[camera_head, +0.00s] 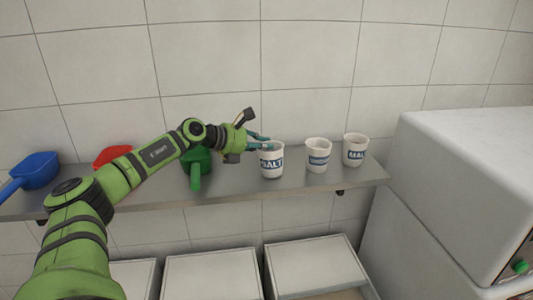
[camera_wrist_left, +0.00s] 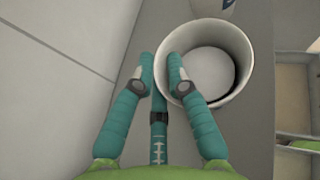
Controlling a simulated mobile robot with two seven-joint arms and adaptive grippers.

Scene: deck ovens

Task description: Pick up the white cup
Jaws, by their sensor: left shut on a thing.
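Three white cups with blue lettering stand on a grey metal shelf. The nearest to my left gripper is the white cup reading "SALT" (camera_head: 272,163); it also shows from above in the left wrist view (camera_wrist_left: 243,50), empty inside. My left gripper (camera_head: 265,141) is shut on the left part of its rim, with one finger outside the wall and the other inside, as the left wrist view shows (camera_wrist_left: 161,70). The cup is upright; whether its base touches the shelf I cannot tell. The middle cup (camera_head: 317,160) and the right cup (camera_head: 354,153) stand apart to the right.
A green scoop (camera_head: 196,170), a red scoop (camera_head: 112,155) and a blue scoop (camera_head: 38,170) lie on the shelf (camera_head: 240,197) to the left, partly behind my arm. A tiled wall is behind. A large white oven (camera_head: 465,170) stands at the right; pale bins (camera_head: 315,266) are below.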

